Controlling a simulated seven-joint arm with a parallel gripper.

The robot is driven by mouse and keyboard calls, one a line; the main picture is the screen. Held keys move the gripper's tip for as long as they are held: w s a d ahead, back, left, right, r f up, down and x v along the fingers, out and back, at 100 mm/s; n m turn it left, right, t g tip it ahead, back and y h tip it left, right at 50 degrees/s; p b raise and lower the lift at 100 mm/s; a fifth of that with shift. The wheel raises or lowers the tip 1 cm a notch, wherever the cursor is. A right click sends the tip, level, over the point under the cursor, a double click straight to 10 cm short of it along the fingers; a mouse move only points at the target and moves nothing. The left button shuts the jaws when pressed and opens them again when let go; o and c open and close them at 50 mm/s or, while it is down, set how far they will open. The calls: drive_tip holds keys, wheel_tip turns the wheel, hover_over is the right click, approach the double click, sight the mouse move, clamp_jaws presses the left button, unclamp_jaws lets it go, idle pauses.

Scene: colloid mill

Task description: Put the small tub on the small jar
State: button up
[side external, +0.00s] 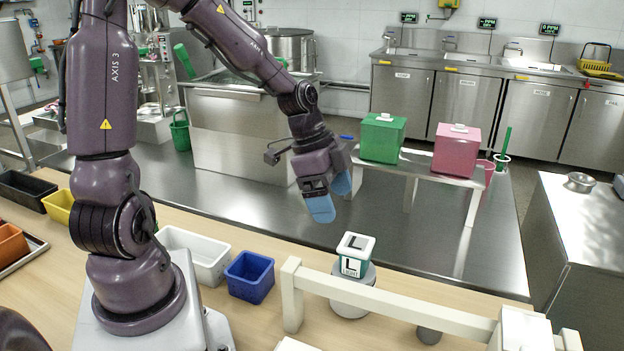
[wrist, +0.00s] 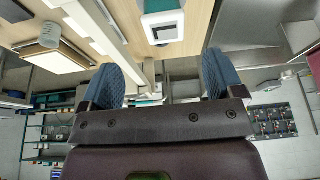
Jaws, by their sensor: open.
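A small tub (side external: 355,252) with a white lid, green-and-white sides and the letter L stands at the table's back edge, behind the white rail. It appears to rest on a pale grey round jar (side external: 350,300), partly hidden by the rail. The tub's white top with a dark square (wrist: 164,28) shows at the top of the wrist view; the jar under it is not clear there. My gripper (side external: 331,196) is open and empty, above and left of the tub, apart from it. Its two blue fingers also show in the wrist view (wrist: 163,78).
A white rail (side external: 400,307) runs in front of the tub. A dark grey cylinder (side external: 429,335) sits below the rail. White (side external: 200,255) and blue (side external: 250,277) bins stand left. Green (side external: 383,138) and pink (side external: 456,150) boxes stand on a raised shelf behind.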

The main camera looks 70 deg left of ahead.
drive_tip(key=s+d+r+n+t+y, duration=0.2)
drive_tip(key=s+d+r+n, duration=0.3)
drive_tip(key=s+r+n, duration=0.3)
drive_tip(key=s+r, duration=0.4)
drive_tip(key=shift+s+d+r+n+t+y, duration=0.2)
drive_tip(key=shift+r+n+t+y, duration=0.1)
drive_tip(key=shift+y, duration=0.1)
